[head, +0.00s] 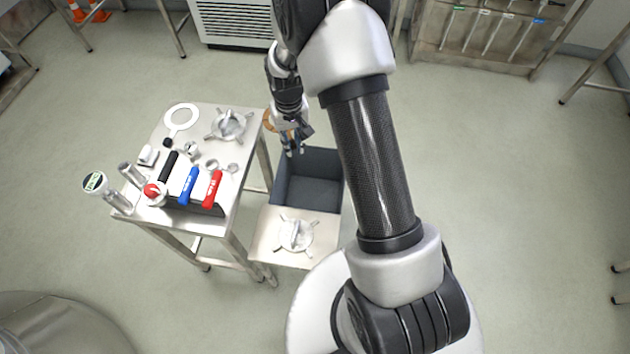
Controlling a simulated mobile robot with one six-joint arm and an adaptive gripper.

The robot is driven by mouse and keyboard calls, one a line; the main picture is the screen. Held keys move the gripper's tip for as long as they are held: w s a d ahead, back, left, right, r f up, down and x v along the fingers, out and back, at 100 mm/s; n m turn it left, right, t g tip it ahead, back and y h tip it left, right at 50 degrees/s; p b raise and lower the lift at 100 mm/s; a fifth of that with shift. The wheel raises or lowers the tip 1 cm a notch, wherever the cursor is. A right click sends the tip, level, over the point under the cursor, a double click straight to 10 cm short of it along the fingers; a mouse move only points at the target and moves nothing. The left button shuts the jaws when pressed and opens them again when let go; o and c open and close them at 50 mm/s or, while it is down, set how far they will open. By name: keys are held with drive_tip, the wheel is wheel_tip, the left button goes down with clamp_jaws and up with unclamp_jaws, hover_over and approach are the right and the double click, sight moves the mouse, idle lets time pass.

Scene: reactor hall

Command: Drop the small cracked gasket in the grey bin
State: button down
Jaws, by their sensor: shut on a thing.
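My gripper (292,150) points down over the back left part of the grey bin (309,191). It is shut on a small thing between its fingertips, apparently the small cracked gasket. The held thing is too small and hidden to show its shape or any crack. The grey bin is an open box to the right of the steel table, and its visible inside looks empty. How high the fingertips are above it is hard to tell. My arm passes close to the bin's right side.
The steel table (234,188) carries a blue marker (188,186), a red marker (213,188), small rings (211,165) and a valve-like metal part (229,125). A pale platform with another such part (296,235) adjoins the bin's front.

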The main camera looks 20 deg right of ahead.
drive_tip(key=s+d+f+m, duration=0.1)
drive_tip(key=d+f, duration=0.1)
drive_tip(key=f, duration=1.4)
drive_tip(key=s+d+f, duration=0.1)
drive_tip(key=d+f, duration=0.2)
drive_tip(key=f, duration=1.3)
drive_tip(key=shift+s+d+m+b, duration=0.15)
drive_tip(key=shift+d+m+b, duration=0.15)
drive_tip(key=shift+m+b, duration=0.1)
drive_tip(key=c, duration=1.4)
unclamp_jaws()
drive_tip(key=shift+r, duration=0.1)
drive_tip(key=shift+c, duration=0.2)
wheel_tip(320, 180, up, 6)
drive_tip(key=p, duration=0.3)
drive_tip(key=shift+p, duration=0.3)
drive_tip(key=shift+r, duration=0.1)
